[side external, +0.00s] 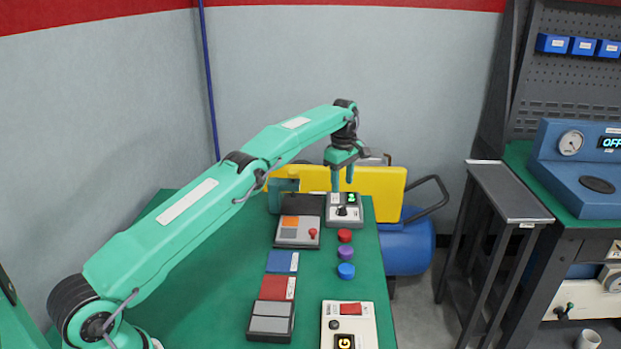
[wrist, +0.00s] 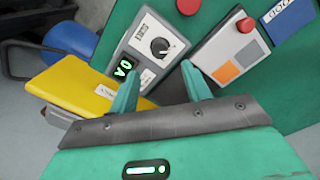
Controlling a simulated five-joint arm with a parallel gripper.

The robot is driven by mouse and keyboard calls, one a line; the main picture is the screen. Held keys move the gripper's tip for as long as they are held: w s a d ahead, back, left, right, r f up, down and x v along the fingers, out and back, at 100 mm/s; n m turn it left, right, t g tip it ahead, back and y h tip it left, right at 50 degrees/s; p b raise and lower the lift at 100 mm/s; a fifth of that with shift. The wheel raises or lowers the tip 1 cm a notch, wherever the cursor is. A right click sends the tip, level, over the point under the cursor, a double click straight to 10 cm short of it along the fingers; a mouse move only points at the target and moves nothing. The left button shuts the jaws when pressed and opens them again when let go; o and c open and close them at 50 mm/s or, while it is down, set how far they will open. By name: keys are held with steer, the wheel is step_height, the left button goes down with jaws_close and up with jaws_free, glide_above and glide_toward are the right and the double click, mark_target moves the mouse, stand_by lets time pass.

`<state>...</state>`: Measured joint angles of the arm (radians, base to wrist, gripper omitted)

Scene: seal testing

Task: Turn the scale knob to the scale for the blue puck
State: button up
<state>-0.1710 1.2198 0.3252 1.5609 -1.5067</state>
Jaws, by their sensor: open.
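The scale knob (wrist: 159,46) is a black dial with a white pointer line on a light-grey box (wrist: 176,38) with a green-lit display (wrist: 123,69). In the side view the box (side external: 333,221) stands at the far end of the green bench, and its knob (side external: 342,211) shows on top. My gripper (side external: 343,182) is above the box, fingers pointing down, open and empty. In the wrist view its two green fingertips (wrist: 160,75) are apart, with the knob beyond them. The blue puck (side external: 346,271) lies on the bench in front of the purple puck (side external: 346,252) and the red puck (side external: 344,236).
A grey device with an orange panel and red button (side external: 299,232) sits left of the knob box. A yellow panel (side external: 380,187) stands behind it. Blue and red blocks (side external: 278,287), a grey two-part pad (side external: 271,320) and a white box (side external: 363,333) lie nearer.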

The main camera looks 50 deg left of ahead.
mark_target(342, 207)
steer(key=shift+f, duration=0.25)
steer(key=shift+w+f, duration=0.1)
steer(key=shift+f, duration=3.6)
steer(key=shift+c, duration=0.2)
steer(key=c, duration=0.9)
